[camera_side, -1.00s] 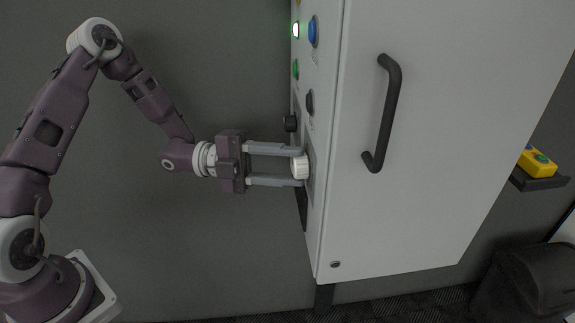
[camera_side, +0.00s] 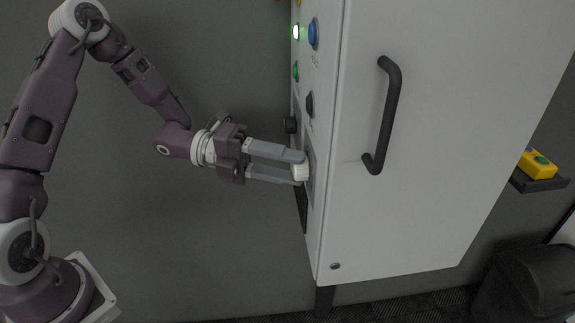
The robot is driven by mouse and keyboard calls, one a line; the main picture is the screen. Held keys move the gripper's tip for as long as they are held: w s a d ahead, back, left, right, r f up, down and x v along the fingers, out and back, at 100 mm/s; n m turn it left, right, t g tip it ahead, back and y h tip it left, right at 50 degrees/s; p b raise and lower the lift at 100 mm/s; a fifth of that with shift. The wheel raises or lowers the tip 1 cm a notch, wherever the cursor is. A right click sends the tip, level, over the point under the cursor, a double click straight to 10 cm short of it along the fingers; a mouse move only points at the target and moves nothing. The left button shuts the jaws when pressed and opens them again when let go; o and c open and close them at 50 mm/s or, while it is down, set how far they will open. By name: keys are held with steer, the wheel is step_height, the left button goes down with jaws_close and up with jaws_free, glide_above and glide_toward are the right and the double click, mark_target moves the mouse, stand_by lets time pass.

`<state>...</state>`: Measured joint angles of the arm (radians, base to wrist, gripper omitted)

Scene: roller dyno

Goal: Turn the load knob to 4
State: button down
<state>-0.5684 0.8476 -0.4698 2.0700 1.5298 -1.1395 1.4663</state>
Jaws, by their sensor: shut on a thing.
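The load knob appears to be the white ribbed knob (camera_side: 301,172) low on the narrow control face of the white cabinet (camera_side: 420,200). My gripper (camera_side: 298,168) is shut on this knob, with one grey finger above it and one below. The gripper is rolled, so its fingers look tilted. The fingers hide part of the knob. The knob's scale and pointer cannot be read from this side angle.
Above the knob on the same face are a black knob (camera_side: 309,104), a second black knob (camera_side: 290,125), a blue button (camera_side: 313,33), a lit green lamp (camera_side: 296,32) and a green button (camera_side: 295,72). A black door handle (camera_side: 388,115) stands out at right. Free room lies left of the cabinet.

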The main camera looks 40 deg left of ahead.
steer(key=c, duration=0.9)
jaws_free()
steer(key=shift+o, duration=0.2)
steer(key=v, duration=0.7)
steer(key=shift+w, duration=0.1)
